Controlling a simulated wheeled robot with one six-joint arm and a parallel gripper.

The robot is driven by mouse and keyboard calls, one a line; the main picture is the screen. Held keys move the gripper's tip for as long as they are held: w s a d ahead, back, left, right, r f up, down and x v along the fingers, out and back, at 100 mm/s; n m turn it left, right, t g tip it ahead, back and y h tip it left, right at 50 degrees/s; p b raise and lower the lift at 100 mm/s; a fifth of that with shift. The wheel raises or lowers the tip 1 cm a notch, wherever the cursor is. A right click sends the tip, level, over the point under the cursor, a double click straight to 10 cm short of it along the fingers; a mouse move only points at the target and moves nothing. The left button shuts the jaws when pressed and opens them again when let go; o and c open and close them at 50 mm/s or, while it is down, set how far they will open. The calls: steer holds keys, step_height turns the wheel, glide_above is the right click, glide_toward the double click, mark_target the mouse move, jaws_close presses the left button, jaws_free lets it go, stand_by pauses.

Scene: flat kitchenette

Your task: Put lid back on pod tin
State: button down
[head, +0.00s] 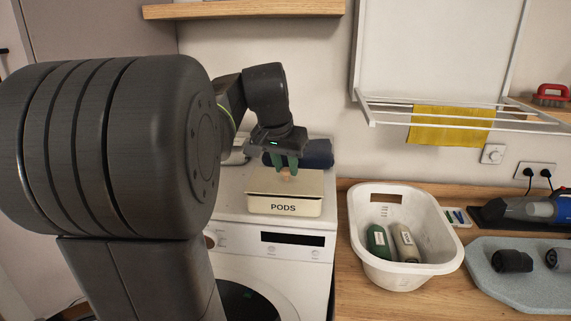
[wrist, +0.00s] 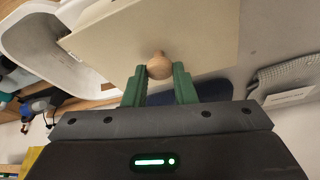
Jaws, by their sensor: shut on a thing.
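The cream pod tin (head: 285,207), marked PODS, stands upright on top of the white washing machine. Its flat cream lid (head: 308,184) is over the tin's top, and I cannot tell whether it sits fully on the rim. The lid fills the upper part of the wrist view (wrist: 205,35), with its round wooden knob (wrist: 159,66) between the green fingertips. My gripper (head: 287,166) is shut on the lid's knob from above; it also shows in the wrist view (wrist: 159,78). The tin's inside is hidden.
The washing machine (head: 282,265) has a dark rolled item (head: 314,153) behind the tin. A white basket (head: 358,225) with two bottles stands on the wooden counter to the right. A drying rack (head: 460,115) with a yellow cloth hangs above the counter.

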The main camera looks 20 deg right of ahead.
steer(key=shift+f, duration=0.4)
steer(key=c, duration=1.1)
jaws_free()
steer(key=v, duration=1.4)
steer(key=shift+b, duration=0.35)
steer(key=shift+f, duration=0.2)
steer(key=x, duration=1.3)
steer(key=shift+w+d+f, duration=0.15)
steer(key=shift+f, duration=0.1)
steer(key=shift+r, duration=0.15)
